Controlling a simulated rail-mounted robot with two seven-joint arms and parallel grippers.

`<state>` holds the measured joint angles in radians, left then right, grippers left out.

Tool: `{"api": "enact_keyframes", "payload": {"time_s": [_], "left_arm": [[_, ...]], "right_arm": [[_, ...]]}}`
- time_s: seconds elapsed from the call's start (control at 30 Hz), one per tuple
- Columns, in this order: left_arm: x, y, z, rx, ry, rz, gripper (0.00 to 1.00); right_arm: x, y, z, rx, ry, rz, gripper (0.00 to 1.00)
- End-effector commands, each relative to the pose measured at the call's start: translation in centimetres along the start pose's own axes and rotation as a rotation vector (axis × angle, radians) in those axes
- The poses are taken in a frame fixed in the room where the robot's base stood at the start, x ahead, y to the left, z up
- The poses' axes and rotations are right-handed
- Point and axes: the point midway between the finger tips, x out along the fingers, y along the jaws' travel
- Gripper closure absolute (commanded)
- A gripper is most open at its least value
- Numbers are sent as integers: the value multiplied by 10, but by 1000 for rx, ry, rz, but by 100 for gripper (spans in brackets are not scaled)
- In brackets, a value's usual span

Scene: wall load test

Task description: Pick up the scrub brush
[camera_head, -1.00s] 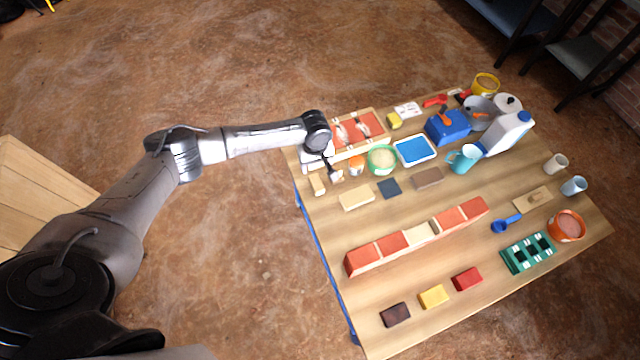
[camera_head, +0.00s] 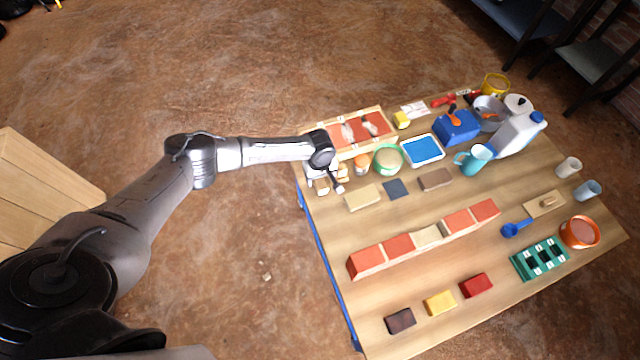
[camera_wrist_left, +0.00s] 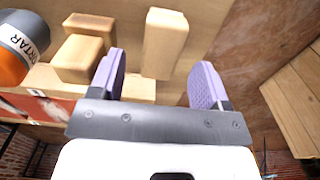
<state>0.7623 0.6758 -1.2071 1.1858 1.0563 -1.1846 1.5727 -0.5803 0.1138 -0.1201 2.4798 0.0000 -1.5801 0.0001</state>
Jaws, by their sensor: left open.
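My left gripper (camera_head: 332,184) is open over the left edge of the table, at its back left corner. In the left wrist view its two purple finger pads (camera_wrist_left: 157,84) are spread wide with nothing held between them. A pale wooden block-like piece (camera_wrist_left: 163,42) lies ahead of the fingers, between their lines and apart from both. It may be the scrub brush; no bristles show, so I cannot be sure. Two more wooden pieces, one lower (camera_wrist_left: 78,58) and one behind it (camera_wrist_left: 90,23), lie to its left. My right gripper is out of view.
A grey and orange mortar can (camera_wrist_left: 20,42) stands close left in the wrist view. A brick tray (camera_head: 390,143), green bowl (camera_head: 388,160) and blue tray (camera_head: 422,150) crowd the table's back. A brick row (camera_head: 427,236) crosses the middle. Bare wood (camera_head: 335,235) shows front of the gripper.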

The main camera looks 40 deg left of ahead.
Motion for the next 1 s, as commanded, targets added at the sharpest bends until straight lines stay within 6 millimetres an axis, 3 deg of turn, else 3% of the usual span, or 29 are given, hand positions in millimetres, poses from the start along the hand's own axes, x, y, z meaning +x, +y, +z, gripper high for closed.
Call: {"api": "enact_keyframes", "payload": {"time_s": [0.03,0.23,0.6,1.0], "left_arm": [[12,0,1,0,1,-1,30],[34,-1,2,-1,1,-2,30],[38,0,2,0,0,0,30],[38,-1,2,0,1,-1,68]], "right_arm": [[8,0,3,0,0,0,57],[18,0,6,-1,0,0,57],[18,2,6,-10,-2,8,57],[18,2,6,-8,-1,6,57]]}}
